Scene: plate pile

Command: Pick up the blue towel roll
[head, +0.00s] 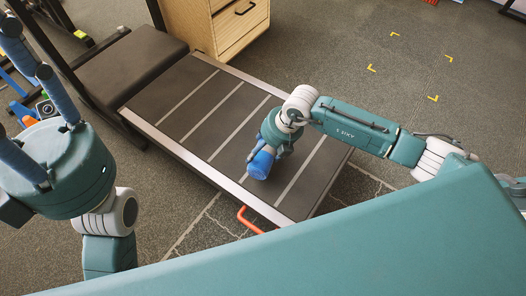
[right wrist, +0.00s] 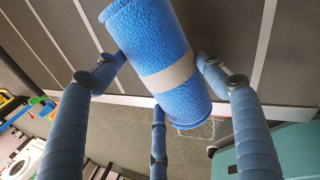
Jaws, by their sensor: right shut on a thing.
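The blue towel roll (head: 259,166) is in my right gripper (head: 270,148), over the dark striped platform (head: 190,95) near its right end. In the right wrist view the towel roll (right wrist: 152,40) is fuzzy blue with a pale grey band, and lies tilted between the blue fingers of my right gripper (right wrist: 160,65). The fingers press on its sides. I cannot tell whether the roll touches the platform. My left gripper (head: 30,85) is at the left edge of the head view, its blue fingers spread apart and empty, far from the roll.
A padded bench (head: 130,60) stands at the platform's left end. A wooden drawer cabinet (head: 225,25) stands behind it. An orange handle (head: 247,219) sticks out at the platform's front edge. Yellow corner marks (head: 371,68) lie on open grey floor at the back right.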

